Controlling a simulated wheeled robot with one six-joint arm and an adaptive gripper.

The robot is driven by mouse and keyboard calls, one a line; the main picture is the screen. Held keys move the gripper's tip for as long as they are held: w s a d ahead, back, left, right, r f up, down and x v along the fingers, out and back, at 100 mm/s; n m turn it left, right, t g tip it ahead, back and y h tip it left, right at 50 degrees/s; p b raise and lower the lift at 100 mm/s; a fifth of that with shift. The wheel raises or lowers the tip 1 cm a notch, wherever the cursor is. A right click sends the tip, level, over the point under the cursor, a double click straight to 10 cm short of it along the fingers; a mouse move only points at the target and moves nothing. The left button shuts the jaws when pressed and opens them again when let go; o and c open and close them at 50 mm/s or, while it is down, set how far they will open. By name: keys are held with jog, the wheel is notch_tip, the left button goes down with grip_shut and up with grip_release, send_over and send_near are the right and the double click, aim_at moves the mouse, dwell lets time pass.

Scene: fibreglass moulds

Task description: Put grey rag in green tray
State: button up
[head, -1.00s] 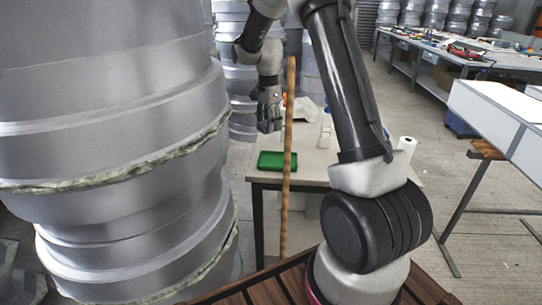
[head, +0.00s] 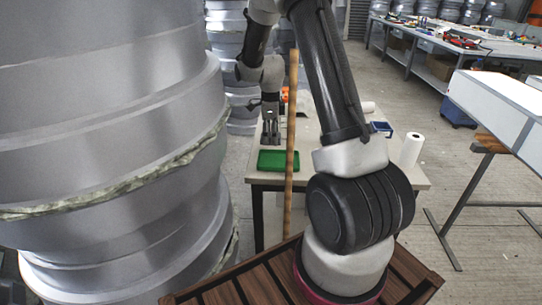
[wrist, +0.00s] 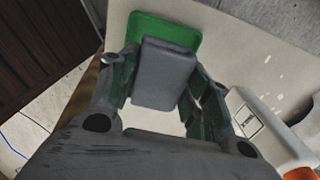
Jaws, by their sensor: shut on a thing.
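The green tray (head: 265,160) lies on the light-topped table (head: 330,172), partly behind an upright wooden pole. It also shows at the top of the wrist view (wrist: 142,25). My gripper (head: 271,140) points down just behind or over the tray's back edge in the head view; the exact height is hard to tell. In the wrist view, the fingers are shut on the grey rag (wrist: 165,72), which looks like a flat folded block. The rag overlaps part of the tray in that view.
The wooden pole (head: 291,120) stands in front of the table. A white paper roll (head: 411,150) and a blue container (head: 380,128) stand to the right. A white bottle (wrist: 265,130) is beside my gripper in the wrist view. Large grey moulds (head: 110,130) fill the left.

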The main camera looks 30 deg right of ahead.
aim_at(271, 161)
notch_tip(271, 161, down, 9)
jog(key=shift+r, duration=0.15)
dwell(0.4)
jog(key=o, duration=1.2)
jog(key=shift+c, duration=0.2)
notch_tip(271, 161, up, 12)
jog(key=shift+r, duration=0.1)
